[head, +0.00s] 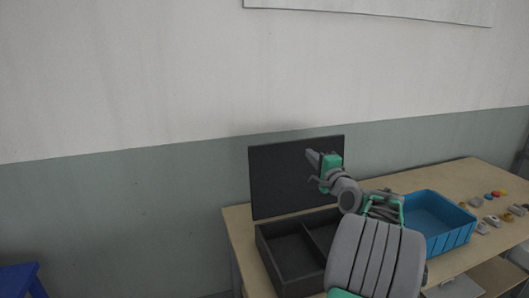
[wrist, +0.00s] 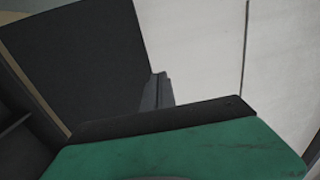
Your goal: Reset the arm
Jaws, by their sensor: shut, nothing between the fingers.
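My arm rises from the front of the table in the head view, bent in the air in front of the black box's raised lid. My gripper (head: 311,156) points up and to the left, shut and empty, with its fingers small in the picture. In the wrist view my gripper (wrist: 160,90) shows as a green body and dark fingers. Behind it are part of the dark lid (wrist: 75,50) and a pale wall. The fingers appear clear of the lid, though the exact gap is hard to judge.
The black divided box (head: 268,250) stands open on the wooden table (head: 455,175), its lid (head: 280,185) upright. A blue bin (head: 452,241) is to its right, with several small parts (head: 483,228) beyond. My arm hides part of the box and bin. A blue stool (head: 18,280) is far left.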

